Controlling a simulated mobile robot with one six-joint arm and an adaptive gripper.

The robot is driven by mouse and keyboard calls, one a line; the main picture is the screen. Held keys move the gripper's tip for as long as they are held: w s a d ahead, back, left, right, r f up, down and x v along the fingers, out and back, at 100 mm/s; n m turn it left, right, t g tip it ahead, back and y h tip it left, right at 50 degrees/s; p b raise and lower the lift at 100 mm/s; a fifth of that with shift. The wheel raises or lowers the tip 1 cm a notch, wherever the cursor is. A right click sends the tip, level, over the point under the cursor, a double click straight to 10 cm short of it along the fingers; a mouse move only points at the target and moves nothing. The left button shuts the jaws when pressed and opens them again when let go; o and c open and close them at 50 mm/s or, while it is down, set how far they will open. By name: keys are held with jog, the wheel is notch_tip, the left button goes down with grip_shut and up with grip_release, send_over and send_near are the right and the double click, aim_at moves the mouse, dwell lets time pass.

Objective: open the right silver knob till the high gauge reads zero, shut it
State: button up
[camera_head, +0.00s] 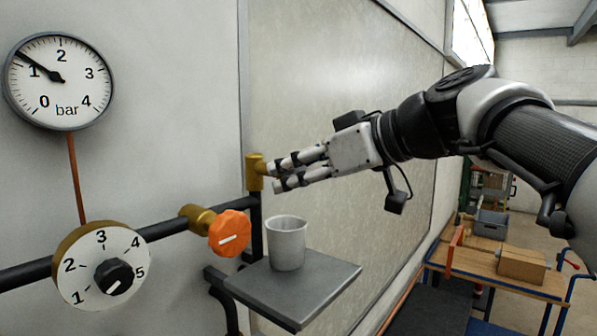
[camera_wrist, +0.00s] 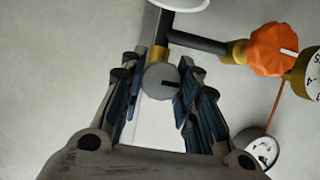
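The silver knob (camera_wrist: 161,80) is a round grey disc with a dark index line, on a brass valve. In the wrist view it lies between the fingertips of my gripper (camera_wrist: 154,76). A gap shows on the left; the right fingertip is very close, and I cannot tell if it touches.
An orange knob (camera_head: 230,233) sits on the dark pipe left of the valve. A numbered dial (camera_head: 101,240) with a black centre is farther left. A pale cup (camera_head: 287,243) stands on a grey shelf (camera_head: 325,283) below my gripper. A workbench (camera_head: 480,262) is at right.

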jog(key=c, duration=0.5)
jog(key=shift+o, duration=0.2)
jog(key=shift+m, duration=0.3)
jog(key=m+g+y+p, duration=0.1)
jog(key=m+g+y, duration=0.1)
jog(key=m, duration=0.1)
jog(key=shift+w+m, duration=0.1)
jog(key=shift+m, duration=0.3)
jog(key=m+g+y, duration=0.1)
jog(key=m+y, duration=0.2)
jog(key=m, duration=0.2)
jog(key=shift+d, duration=0.1)
dwell(0.4)
jog(key=o, duration=1)
jog(key=shift+o, duration=0.2)
